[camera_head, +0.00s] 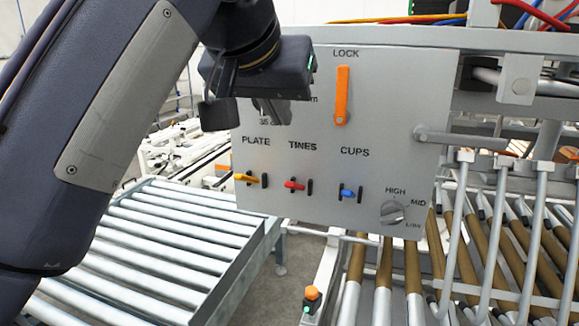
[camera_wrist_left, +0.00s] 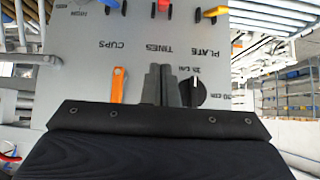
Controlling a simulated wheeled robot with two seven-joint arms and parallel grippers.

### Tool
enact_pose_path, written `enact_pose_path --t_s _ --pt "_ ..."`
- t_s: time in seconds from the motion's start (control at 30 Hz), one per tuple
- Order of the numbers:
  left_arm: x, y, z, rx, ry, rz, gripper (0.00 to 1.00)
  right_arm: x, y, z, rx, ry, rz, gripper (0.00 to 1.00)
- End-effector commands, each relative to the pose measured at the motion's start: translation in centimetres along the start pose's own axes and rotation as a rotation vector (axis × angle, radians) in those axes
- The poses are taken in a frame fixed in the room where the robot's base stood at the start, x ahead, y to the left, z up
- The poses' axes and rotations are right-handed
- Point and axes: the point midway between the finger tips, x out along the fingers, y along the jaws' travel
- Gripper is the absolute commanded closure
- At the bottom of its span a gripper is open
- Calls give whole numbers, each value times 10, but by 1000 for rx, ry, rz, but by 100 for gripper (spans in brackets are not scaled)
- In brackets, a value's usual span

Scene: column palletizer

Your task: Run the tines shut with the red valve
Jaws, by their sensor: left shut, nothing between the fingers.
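The red valve (camera_head: 294,185) is a small lever under the TINES label on the grey control panel (camera_head: 300,215). It sits between the yellow PLATE valve (camera_head: 246,178) and the blue CUPS valve (camera_head: 348,193). My left gripper (camera_head: 272,112) is shut and empty in front of the panel's upper left, above the valve row. In the left wrist view the closed fingers (camera_wrist_left: 160,85) are over the panel between the orange LOCK lever and a black knob. The red valve (camera_wrist_left: 163,5) shows there at the top edge, apart from the fingers. My right gripper is not in view.
The orange LOCK lever (camera_head: 342,95) points up. A HIGH/MID/LOW knob (camera_head: 392,212) is at the panel's lower right. A black knob (camera_wrist_left: 193,90) is beside the fingers. Bent grey bars (camera_head: 455,230) stand over rollers at right. A roller conveyor (camera_head: 180,235) is at left.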

Motion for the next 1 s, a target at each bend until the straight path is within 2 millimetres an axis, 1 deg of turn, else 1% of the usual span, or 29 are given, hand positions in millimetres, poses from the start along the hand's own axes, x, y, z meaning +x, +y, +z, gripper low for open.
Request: enact_pose_path --t_s 0.17,0.23,0.47,0.6,0.7,0.83,1.0 --pt "31 -1 2 -1 -4 -4 100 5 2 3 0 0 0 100" --pt "47 -1 2 -1 -5 -3 100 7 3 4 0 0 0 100" --pt "95 -1 1 -1 -4 -3 100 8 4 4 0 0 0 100" --pt "100 0 23 2 0 3 100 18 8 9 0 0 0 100" --pt "102 0 32 2 0 1 100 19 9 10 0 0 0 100" --pt "103 0 38 0 0 0 100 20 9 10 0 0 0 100" --pt "103 0 40 0 0 0 100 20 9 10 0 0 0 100"
